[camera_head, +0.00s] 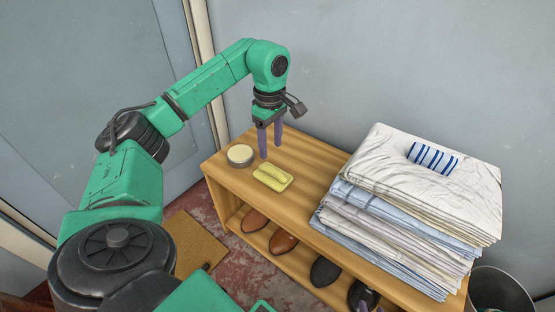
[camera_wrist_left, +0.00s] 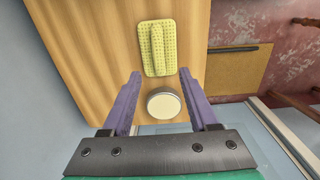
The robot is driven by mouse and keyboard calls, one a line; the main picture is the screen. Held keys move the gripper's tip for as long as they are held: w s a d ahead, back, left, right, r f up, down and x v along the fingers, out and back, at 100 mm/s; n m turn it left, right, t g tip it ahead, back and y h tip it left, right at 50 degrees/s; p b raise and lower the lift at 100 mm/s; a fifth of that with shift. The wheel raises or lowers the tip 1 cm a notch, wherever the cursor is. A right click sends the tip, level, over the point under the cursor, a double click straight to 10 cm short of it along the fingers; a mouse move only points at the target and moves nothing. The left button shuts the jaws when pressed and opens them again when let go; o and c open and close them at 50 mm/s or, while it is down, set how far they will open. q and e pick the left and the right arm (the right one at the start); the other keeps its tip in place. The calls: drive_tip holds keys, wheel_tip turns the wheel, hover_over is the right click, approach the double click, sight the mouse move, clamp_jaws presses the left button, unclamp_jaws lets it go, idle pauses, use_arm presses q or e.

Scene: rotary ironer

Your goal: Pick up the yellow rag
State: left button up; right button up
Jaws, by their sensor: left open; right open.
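The yellow rag (camera_head: 272,177) lies folded on the left part of the wooden shelf top, with a raised fold along its middle. It also shows in the left wrist view (camera_wrist_left: 156,47), at the top, beyond the fingertips. My left gripper (camera_head: 271,148) points down above the shelf just behind the rag, open and empty. In the left wrist view its purple fingers (camera_wrist_left: 160,82) are spread apart, with the rag ahead of them.
A round tin (camera_head: 240,155) stands left of the rag; it also shows between the fingers in the left wrist view (camera_wrist_left: 163,103). A tall stack of folded linen (camera_head: 420,190) with a striped cloth (camera_head: 433,158) fills the right. Shoes (camera_head: 284,242) sit below. A metal bin (camera_head: 500,292) stands right.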

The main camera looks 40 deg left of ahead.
sight(272, 170)
use_arm(q)
wheel_tip(272, 170, down, 3)
drive_tip(key=shift+f+b, duration=0.2)
drive_tip(key=shift+b, duration=0.25)
wheel_tip(272, 170, down, 5)
drive_tip(key=b, duration=0.3)
drive_tip(key=shift+d+f, duration=0.1)
drive_tip(key=shift+f, duration=0.05)
use_arm(e)
drive_tip(key=shift+t, duration=0.6)
wheel_tip(272, 170, down, 5)
drive_tip(key=shift+f, duration=0.2)
use_arm(q)
clamp_jaws()
